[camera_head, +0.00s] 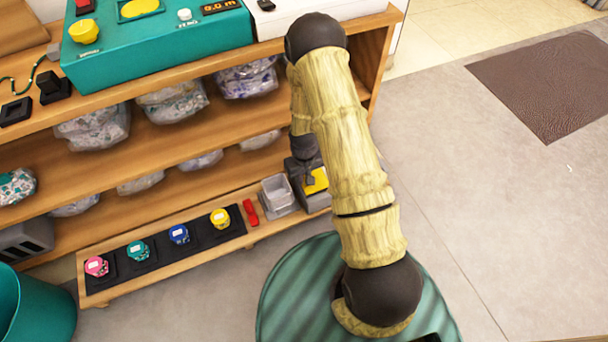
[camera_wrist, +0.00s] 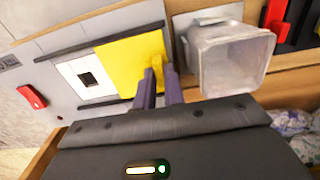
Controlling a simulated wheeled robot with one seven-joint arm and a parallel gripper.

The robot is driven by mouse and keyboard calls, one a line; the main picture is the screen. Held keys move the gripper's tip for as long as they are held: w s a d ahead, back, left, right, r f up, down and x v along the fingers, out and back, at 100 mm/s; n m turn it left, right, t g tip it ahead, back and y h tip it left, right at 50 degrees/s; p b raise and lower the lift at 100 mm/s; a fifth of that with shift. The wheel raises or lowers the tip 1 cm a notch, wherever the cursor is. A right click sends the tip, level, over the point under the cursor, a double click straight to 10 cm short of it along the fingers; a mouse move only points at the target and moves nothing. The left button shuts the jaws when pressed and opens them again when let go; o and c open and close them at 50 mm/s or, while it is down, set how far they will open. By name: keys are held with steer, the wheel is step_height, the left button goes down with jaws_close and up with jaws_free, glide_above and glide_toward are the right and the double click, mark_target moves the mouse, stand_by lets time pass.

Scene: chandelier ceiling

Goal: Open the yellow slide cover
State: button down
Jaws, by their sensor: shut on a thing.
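The yellow slide cover (camera_wrist: 122,62) is a flat yellow plate on a grey box (camera_head: 318,200), lying between two dark rails in the wrist view. It also shows in the head view (camera_head: 318,181), partly hidden by my arm. My gripper (camera_wrist: 158,80) is shut on a small yellow tab at the cover's edge, with its dark fingers on either side. A white plate with a dark square opening (camera_wrist: 88,79) is exposed beside the cover. In the head view my gripper (camera_head: 307,178) is small and reaches down onto the box.
A translucent grey cup (camera_wrist: 232,58) stands close beside the cover. A red switch (camera_wrist: 31,96) is on the box's other side. In the head view, several coloured knobs sit on a black strip (camera_head: 205,238) on the low shelf, and wrapped bags (camera_head: 170,103) fill the shelves above.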

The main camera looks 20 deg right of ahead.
steer(key=c, duration=1.5)
jaws_free()
steer(key=shift+r, duration=0.15)
step_height(320, 180, up, 17)
steer(key=p, duration=0.8)
steer(key=shift+p, duration=0.4)
steer(key=shift+r, duration=0.1)
steer(key=s+r+m+t+p, duration=0.1)
steer(key=s+r+p, duration=0.45)
steer(key=r, duration=0.95)
steer(key=s+r+m+t+p, duration=0.1)
steer(key=s+r+t+p, duration=0.15)
steer(key=s+r, duration=0.95)
steer(key=shift+g, duration=0.45)
steer(key=w+r+p, duration=0.1)
steer(key=r+p, duration=1.1)
steer(key=r, duration=0.1)
steer(key=w+r+p, duration=0.2)
steer(key=r+p, duration=1.1)
steer(key=w+r+p, duration=0.1)
steer(key=r+p, duration=1.1)
steer(key=r, duration=0.2)
steer(key=shift+w+d, duration=0.2)
steer(key=shift+w, duration=0.1)
steer(key=shift+f, duration=0.1)
